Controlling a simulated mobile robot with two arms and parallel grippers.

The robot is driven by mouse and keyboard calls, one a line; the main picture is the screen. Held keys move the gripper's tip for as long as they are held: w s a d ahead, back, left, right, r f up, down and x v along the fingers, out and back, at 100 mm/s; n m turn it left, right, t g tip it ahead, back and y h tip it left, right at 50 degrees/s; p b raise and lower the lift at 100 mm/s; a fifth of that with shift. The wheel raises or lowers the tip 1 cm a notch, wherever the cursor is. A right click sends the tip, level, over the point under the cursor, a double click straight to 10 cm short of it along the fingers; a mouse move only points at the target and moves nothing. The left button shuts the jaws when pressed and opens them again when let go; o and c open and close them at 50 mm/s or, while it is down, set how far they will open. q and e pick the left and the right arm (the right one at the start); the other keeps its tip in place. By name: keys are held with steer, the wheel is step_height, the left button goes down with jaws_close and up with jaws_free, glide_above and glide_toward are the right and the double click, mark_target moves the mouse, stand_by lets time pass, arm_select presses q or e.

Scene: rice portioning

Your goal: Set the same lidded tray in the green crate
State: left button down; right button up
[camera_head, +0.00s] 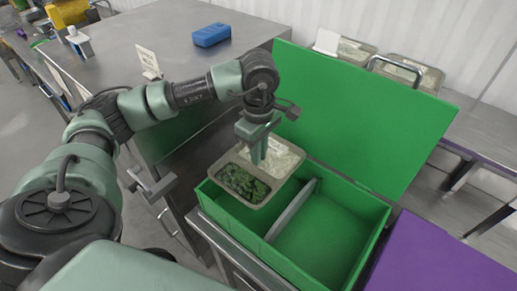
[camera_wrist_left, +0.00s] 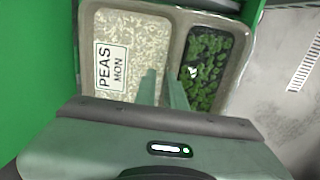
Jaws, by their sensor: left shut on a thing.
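The lidded tray (camera_head: 271,206) has two compartments, one with white rice-like grains and one with dark green pieces. In the left wrist view, the tray (camera_wrist_left: 171,48) carries a white label (camera_wrist_left: 111,66) reading "PEAS MON". My left gripper (camera_head: 258,160) points down and is shut on the tray near its middle divider; its fingers also show in the left wrist view (camera_wrist_left: 161,88). The open green crate (camera_head: 322,238) is below, split by a grey divider (camera_head: 292,209). The tray is over the crate's left compartment; how far its underside is from the floor is hidden.
The crate's green lid (camera_head: 350,110) stands open behind it. More trays (camera_head: 412,70) lie on the bench behind the lid. A purple surface (camera_head: 436,256) adjoins at right. A steel table (camera_head: 135,50) holds a blue box (camera_head: 212,35) and a small sign (camera_head: 148,62). The right compartment is empty.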

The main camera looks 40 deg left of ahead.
mark_target(258, 169)
arm_select(q)
steer(key=shift+f, duration=0.6)
steer(key=shift+s+f+b, duration=0.1)
steer(key=shift+f+b, duration=0.25)
steer(key=shift+b, duration=0.05)
steer(key=shift+f+b, duration=0.45)
steer(key=shift+f, duration=0.35)
step_height(258, 169, down, 3)
steer(key=shift+r+b, duration=0.15)
steer(key=shift+b, duration=0.9)
step_height(258, 169, down, 2)
steer(key=shift+f+b, duration=0.2)
steer(key=shift+b, duration=1.05)
step_height(258, 169, down, 3)
steer(key=b, duration=0.2)
steer(key=shift+r+b, duration=0.15)
steer(key=shift+b, duration=0.25)
arm_select(e)
step_height(258, 169, down, 9)
steer(key=shift+w+a+f, duration=0.15)
steer(key=shift+w+a, duration=0.05)
arm_select(q)
steer(key=shift+d, duration=0.1)
arm_select(e)
steer(key=shift+d+f, duration=0.15)
steer(key=shift+f, duration=0.1)
